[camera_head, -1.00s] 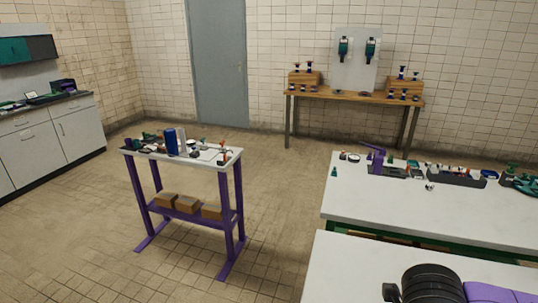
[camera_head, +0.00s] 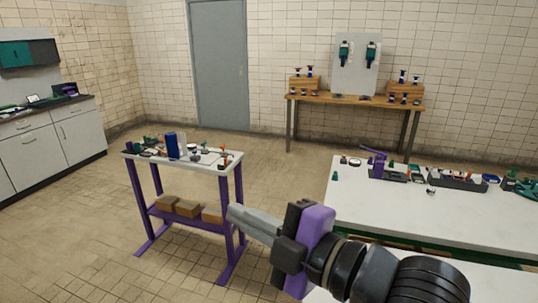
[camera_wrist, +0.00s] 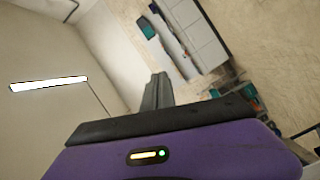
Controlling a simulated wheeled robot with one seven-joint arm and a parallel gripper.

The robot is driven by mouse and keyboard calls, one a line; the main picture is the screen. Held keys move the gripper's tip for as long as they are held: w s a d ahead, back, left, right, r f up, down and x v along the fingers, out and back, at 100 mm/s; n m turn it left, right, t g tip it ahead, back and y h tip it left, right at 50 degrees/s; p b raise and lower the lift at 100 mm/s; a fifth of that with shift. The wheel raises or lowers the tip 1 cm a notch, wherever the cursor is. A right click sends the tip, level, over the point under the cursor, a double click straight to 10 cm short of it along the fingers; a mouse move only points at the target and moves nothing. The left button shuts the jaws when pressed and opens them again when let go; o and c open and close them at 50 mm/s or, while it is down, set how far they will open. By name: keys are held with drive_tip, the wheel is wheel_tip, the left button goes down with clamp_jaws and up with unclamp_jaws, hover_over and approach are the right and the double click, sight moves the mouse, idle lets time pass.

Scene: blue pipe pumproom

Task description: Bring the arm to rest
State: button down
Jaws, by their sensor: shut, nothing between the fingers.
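My gripper (camera_head: 232,213) shows in the head view at the lower middle. Its grey fingers are together with nothing between them, and they point left, in front of the right legs of the small purple-legged table (camera_head: 133,189). The purple and black gripper body and my dark arm run to the lower right. In the wrist view the shut grey fingers (camera_wrist: 157,88) stand up beyond the purple housing. The wrist picture is tilted and shows the wall, a ceiling lamp and grey cabinets.
A white workbench (camera_head: 430,222) with tools along its back edge stands at the right. A wooden bench (camera_head: 350,98) stands by the far wall. Grey cabinets (camera_head: 50,145) line the left wall.

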drive_tip(key=d+r+m+t, duration=0.6)
drive_tip(key=r+m+t, duration=0.2)
drive_tip(key=r+m, duration=0.2)
drive_tip(key=s+d+f+m+t+h, duration=0.4)
drive_tip(key=d+f+m+t+h, duration=0.2)
drive_tip(key=d+m+h, duration=0.65)
drive_tip(key=s+d+f+m+g+h, duration=0.25)
drive_tip(key=s+f, duration=0.25)
drive_tip(key=f, duration=0.3)
drive_tip(key=s+d+f+m+g+h, duration=0.1)
drive_tip(key=s+f+m+h, duration=0.1)
drive_tip(key=s+f+m, duration=0.35)
drive_tip(key=s+d+f+n+g+y, duration=0.1)
drive_tip(key=s+f+n+g+y, duration=0.2)
drive_tip(key=s+f, duration=1.2)
drive_tip(key=s+n+g, duration=0.3)
drive_tip(key=s, duration=0.1)
drive_tip(key=shift+s+d+f, duration=0.15)
drive_tip(key=shift+d+f, duration=0.2)
drive_tip(key=shift+n+g, duration=0.25)
